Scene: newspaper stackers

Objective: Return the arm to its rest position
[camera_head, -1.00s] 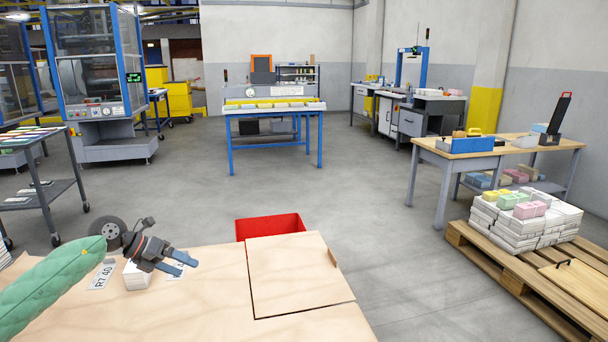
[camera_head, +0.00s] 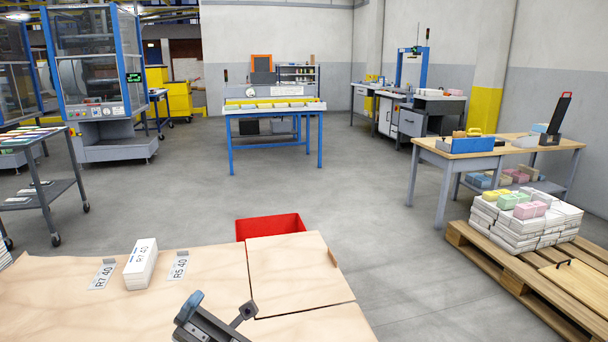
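A gripper, by its blue-grey fingertip and stalked camera my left gripper (camera_head: 192,304), shows at the bottom edge of the head view, over the front of the wooden table (camera_head: 60,310). Only part of it is in view, and I cannot tell whether its fingers are apart. Nothing is seen held in it. It is apart from the white paper stack (camera_head: 140,270), which stands on the table farther back and to the left, marked R7 40 on top. My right gripper is out of view.
An R7 40 label (camera_head: 102,275) lies left of the stack and an R5 40 label (camera_head: 179,267) lies right of it. A raised wooden panel (camera_head: 295,275) is on the table's right. A red bin (camera_head: 270,227) stands behind the table. Open floor lies beyond.

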